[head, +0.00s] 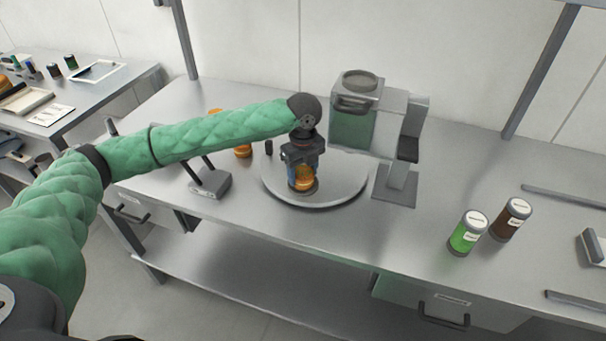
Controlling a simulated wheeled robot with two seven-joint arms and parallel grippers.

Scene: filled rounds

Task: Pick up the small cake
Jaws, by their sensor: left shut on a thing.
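The small cake (303,178) is a round orange-brown piece at the front middle of a round grey plate or turntable (336,193) on the steel table. My left gripper (302,175) comes down on it from above, with its fingers around the cake's sides, and is shut on it. The fingers hide part of the cake. I cannot tell whether the cake is touching the surface below. My right gripper is not in view.
A grey machine with a green container (353,130) stands just behind the plate. Green (466,237) and brown (511,220) labelled jars stand at the right. A grey device (210,184) and another orange item (243,152) are at the left. The table front between plate and jars is clear.

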